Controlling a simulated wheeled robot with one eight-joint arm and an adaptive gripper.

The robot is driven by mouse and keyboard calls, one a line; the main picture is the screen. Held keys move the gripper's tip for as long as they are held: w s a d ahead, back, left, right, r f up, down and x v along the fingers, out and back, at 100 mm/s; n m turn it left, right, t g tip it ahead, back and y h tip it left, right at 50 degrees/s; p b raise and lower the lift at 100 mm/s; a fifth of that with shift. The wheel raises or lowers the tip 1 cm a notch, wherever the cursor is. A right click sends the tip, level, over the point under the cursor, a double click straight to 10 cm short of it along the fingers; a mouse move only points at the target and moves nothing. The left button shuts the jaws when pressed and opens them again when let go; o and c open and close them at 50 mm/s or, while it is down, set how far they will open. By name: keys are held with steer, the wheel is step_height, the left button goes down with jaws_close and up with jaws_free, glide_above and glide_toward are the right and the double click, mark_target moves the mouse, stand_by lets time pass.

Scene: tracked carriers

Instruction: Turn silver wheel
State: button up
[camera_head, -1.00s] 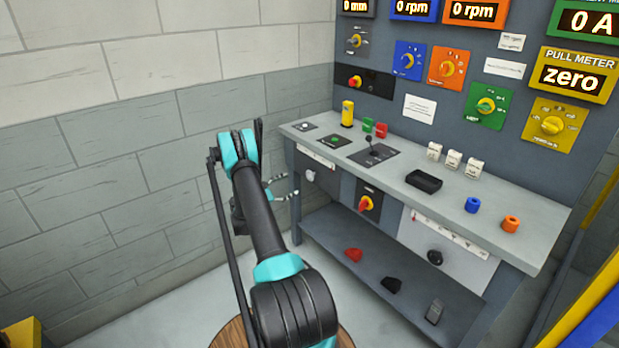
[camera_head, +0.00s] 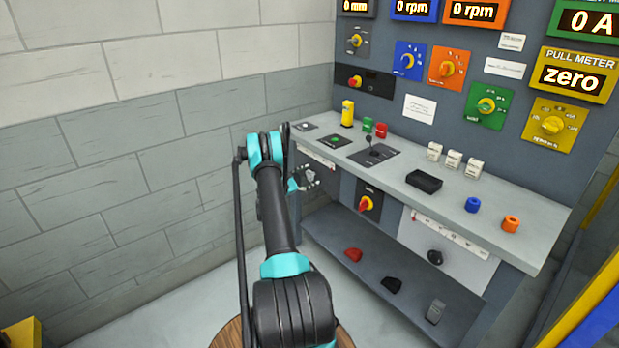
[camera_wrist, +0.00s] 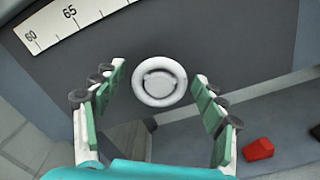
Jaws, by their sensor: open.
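The silver wheel (camera_wrist: 159,82) is a round, pale grey knob on the dark front panel under the bench's left end. In the wrist view it lies ahead of my gripper (camera_wrist: 160,92), between the two fingers as seen from the wrist. The fingers are green and spread apart, and no contact with the wheel shows. In the head view my gripper (camera_head: 308,180) is at the front left of the bench, and the wheel is partly hidden behind it.
A white scale strip (camera_wrist: 72,18) runs above the wheel. A red-yellow knob (camera_head: 366,204) is to its right. The lower shelf (camera_head: 400,270) carries a red piece (camera_head: 354,255) and dark pieces. The grey block wall (camera_head: 150,160) is on the left, with free room before it.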

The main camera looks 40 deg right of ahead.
steer(key=c, duration=1.2)
steer(key=shift+o, duration=0.2)
steer(key=shift+m, duration=0.3)
